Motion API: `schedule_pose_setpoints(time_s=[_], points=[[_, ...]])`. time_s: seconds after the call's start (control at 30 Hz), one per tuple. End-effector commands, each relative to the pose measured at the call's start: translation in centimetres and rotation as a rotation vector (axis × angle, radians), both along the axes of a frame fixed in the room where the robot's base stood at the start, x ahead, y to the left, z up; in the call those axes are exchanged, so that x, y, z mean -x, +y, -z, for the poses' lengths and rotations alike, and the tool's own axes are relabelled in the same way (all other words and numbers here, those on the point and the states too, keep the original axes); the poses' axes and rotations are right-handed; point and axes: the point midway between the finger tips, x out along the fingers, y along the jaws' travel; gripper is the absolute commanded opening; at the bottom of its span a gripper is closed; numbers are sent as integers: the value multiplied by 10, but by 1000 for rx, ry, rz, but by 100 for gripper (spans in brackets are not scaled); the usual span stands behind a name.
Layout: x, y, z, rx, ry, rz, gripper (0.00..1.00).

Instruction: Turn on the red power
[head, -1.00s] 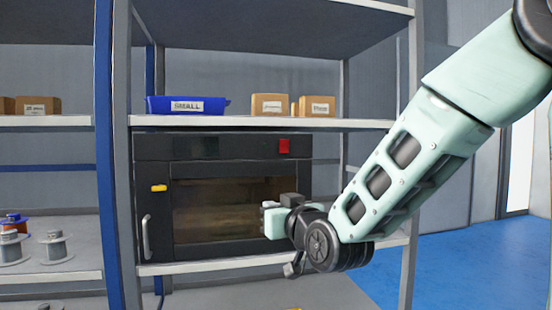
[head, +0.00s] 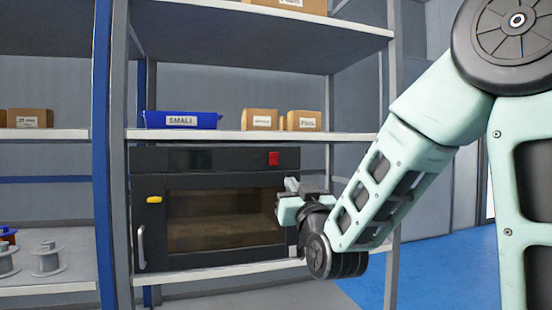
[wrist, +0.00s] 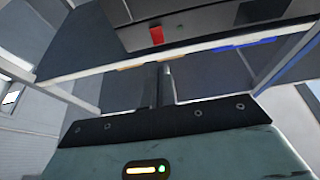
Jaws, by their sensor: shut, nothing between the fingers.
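The red power switch (head: 273,158) is a small red block at the upper right of the front of a black oven-like machine (head: 220,262). In the wrist view the red switch (wrist: 157,34) shows near the top, on the dark front panel. My gripper (head: 291,185) is in front of the machine's right edge, below and slightly right of the switch, and apart from it. In the wrist view my gripper's fingers (wrist: 158,84) are together and empty, pointing up the picture. Whether the switch is on or off cannot be told.
The machine stands on a grey shelf (head: 215,270). On the shelf above are a blue bin (head: 181,120) labelled SMALL and two cardboard boxes (head: 259,119). A blue upright (head: 102,150) stands left, with spools (head: 48,258) beyond it. Blue floor (head: 450,265) is open at right.

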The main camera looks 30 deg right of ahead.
Motion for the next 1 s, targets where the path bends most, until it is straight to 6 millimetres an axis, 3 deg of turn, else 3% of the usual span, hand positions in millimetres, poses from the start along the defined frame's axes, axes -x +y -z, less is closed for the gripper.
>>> schedule_pose_setpoints(time_s=[0.6,1.0], points=[[-20,-7,-15,2,5,-1,0],[-94,-28,-44,2,0,-1,0]])
